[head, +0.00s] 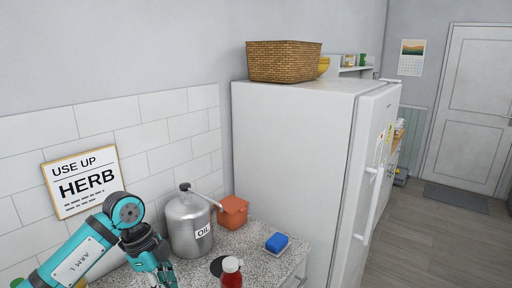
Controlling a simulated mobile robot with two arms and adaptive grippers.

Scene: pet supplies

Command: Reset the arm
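My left arm comes in from the lower left, teal and labelled "ARM L". My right gripper is not in view.
A blue sponge (277,242) lies near the counter's right end. A white fridge (290,165) with a wicker basket (284,62) on top stands beyond.

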